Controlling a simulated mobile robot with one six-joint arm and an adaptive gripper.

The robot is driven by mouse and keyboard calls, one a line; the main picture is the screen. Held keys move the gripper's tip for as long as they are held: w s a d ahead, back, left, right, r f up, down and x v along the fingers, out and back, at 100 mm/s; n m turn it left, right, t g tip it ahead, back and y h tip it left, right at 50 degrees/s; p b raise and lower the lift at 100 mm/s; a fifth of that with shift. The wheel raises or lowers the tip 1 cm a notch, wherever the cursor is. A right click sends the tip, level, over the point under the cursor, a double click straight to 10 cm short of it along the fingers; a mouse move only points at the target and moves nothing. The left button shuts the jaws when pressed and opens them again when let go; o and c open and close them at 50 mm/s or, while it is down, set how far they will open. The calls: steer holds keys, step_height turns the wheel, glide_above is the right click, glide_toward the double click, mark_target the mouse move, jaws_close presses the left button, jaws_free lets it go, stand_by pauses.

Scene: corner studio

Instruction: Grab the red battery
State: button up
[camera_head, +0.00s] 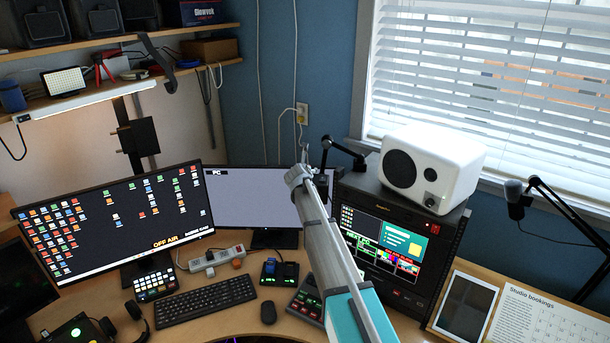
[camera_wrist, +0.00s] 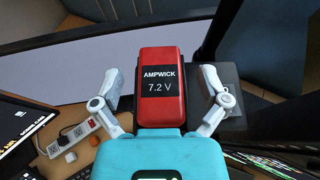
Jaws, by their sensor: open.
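The red battery (camera_wrist: 162,60) shows in the wrist view as an upright red block with a black label reading "AMPWICK 7.2 V". My gripper (camera_wrist: 161,82) is open, with one pale finger on each side of the battery. A gap shows between each finger and the battery's sides. The teal gripper body covers the area below the battery's lower edge. A dark flat thing (camera_wrist: 229,88) shows behind the battery, partly hidden.
A power strip (camera_head: 210,259) lies left of a small black device (camera_head: 280,272) with lit buttons. A keyboard (camera_head: 206,299) and a mouse (camera_head: 268,312) are in front. Monitors (camera_head: 118,221) stand behind; a white speaker (camera_head: 432,167) tops the rack at right.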

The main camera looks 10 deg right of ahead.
jaws_close()
stand_by(0.3)
steer(key=shift+r, duration=0.15)
step_height(320, 180, up, 3)
steer(key=p, duration=0.3)
steer(key=s+r+p, duration=0.9)
steer(key=s+p, duration=0.1)
steer(key=s, duration=0.4)
steer(key=shift+r, duration=0.35)
